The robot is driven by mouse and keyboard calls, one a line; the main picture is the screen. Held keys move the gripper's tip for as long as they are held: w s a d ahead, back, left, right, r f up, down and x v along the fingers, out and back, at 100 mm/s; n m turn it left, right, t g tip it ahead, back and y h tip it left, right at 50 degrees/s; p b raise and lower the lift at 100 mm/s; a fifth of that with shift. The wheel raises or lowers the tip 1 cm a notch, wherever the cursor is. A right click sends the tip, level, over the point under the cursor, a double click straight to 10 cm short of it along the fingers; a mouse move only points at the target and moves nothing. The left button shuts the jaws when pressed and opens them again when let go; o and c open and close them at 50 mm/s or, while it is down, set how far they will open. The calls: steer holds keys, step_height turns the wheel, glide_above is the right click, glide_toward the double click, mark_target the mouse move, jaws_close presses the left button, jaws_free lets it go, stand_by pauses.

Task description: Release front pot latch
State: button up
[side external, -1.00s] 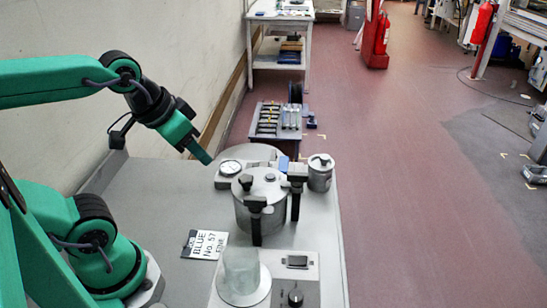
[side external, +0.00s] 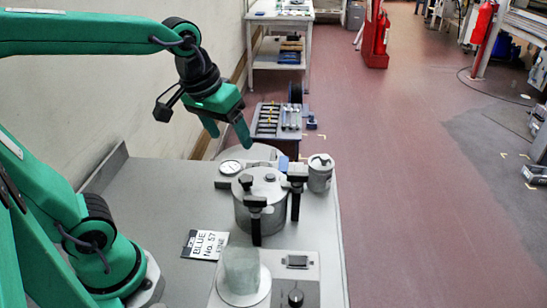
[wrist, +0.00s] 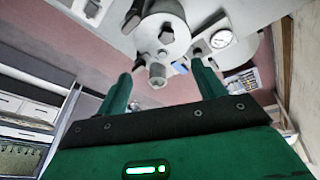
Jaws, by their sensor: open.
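The metal pot (side external: 262,213) stands on the grey bench with a lid and knob on top. Its front latch (side external: 256,212) is a black upright clamp on the side nearest the side camera, with its head over the lid rim. A second black latch (side external: 296,188) stands at the pot's right. Another dark latch part lies at its upper left. My gripper (side external: 228,133) is open and empty, above and behind the pot to the left, touching nothing. In the wrist view its two green fingers stand apart, with the pot (wrist: 165,35) beyond them; I cannot tell which latch shows there.
A round gauge (side external: 230,168) and a small lidded canister (side external: 320,172) stand close to the pot. In front are a cloudy beaker (side external: 241,270) and a control box (side external: 296,270) with a knob. A printed card (side external: 204,244) lies left. The bench's left part is clear.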

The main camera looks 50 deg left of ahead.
steer(key=w+d+f+n+g, duration=0.1)
steer(key=w+d+n+g, duration=0.15)
steer(key=w, duration=0.45)
steer(key=n, duration=0.3)
glide_toward(298, 173)
steer(key=shift+a+g, duration=0.15)
steer(key=shift+g, duration=0.3)
steer(key=shift+w+d+f+n, duration=0.25)
steer(key=shift+w+f, duration=0.15)
steer(key=shift+w, duration=0.1)
steer(key=shift+f, duration=0.1)
steer(key=shift+f, duration=3.8)
steer(key=c, duration=1)
